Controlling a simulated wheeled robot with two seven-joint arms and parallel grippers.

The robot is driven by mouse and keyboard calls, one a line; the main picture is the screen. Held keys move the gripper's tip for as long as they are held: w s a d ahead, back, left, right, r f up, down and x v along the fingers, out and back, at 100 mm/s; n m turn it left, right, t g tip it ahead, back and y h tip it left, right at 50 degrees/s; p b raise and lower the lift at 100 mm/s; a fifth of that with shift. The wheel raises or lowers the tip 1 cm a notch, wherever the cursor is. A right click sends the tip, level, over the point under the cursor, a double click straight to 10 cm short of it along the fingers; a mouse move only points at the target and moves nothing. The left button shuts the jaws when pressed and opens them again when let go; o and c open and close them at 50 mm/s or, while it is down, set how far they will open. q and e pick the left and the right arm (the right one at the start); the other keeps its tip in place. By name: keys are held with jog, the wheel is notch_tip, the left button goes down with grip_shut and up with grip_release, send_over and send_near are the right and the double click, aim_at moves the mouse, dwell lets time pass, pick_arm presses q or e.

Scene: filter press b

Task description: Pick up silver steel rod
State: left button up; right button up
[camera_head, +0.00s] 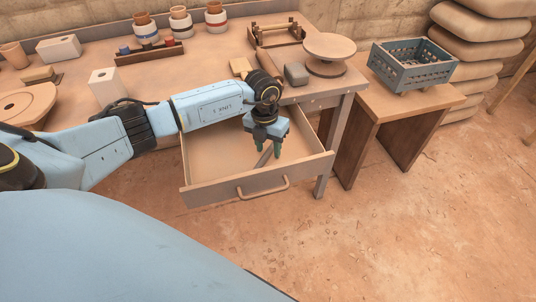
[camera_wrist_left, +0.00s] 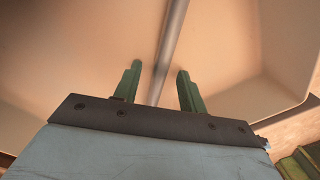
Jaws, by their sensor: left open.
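The silver steel rod (camera_head: 264,155) lies in the open drawer (camera_head: 215,155) of the workbench. In the left wrist view the rod (camera_wrist_left: 172,45) runs from the top edge down between the two green fingers. My left gripper (camera_head: 268,155) points down into the drawer over the rod. It also shows in the left wrist view (camera_wrist_left: 156,88), with its fingers apart and the rod in the gap between them. I cannot tell how far the fingertips are above the rod. The rod's lower part is hidden behind the gripper body. My right gripper is not in view.
The drawer's front wall with its handle (camera_head: 263,188) and its side walls surround the gripper. A round turntable (camera_head: 329,48) and a grey block (camera_head: 296,74) are on the bench by its right corner. A blue-grey crate (camera_head: 412,66) stands on a side table. The floor at right is clear.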

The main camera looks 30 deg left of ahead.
pick_arm(q)
grip_shut()
dwell(0.4)
